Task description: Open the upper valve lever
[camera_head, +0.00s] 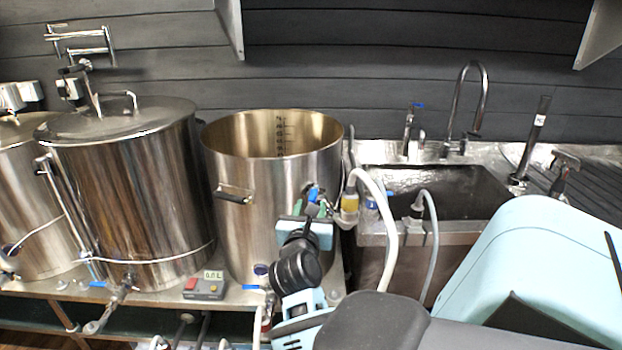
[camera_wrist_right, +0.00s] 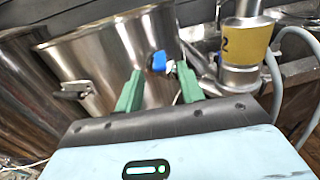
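The upper valve lever is a small blue handle (camera_head: 312,197) on the upper right side of the open steel kettle (camera_head: 245,172). In the right wrist view the blue lever (camera_wrist_right: 158,62) shows between the green fingertips, against the kettle wall (camera_wrist_right: 95,50). My right gripper (camera_head: 308,209) is close in front of the lever with its fingers spread; its fingers also show apart in the right wrist view (camera_wrist_right: 159,70). Whether a finger touches the lever I cannot tell. The valve body is mostly hidden by the gripper. My left gripper is out of view.
Right of the lever are a pump or filter with a yellow band (camera_head: 350,201) and a white hose (camera_head: 384,215). A lidded kettle (camera_head: 130,190) stands left, a sink (camera_head: 440,195) right. A control box (camera_head: 204,287) sits on the bench below.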

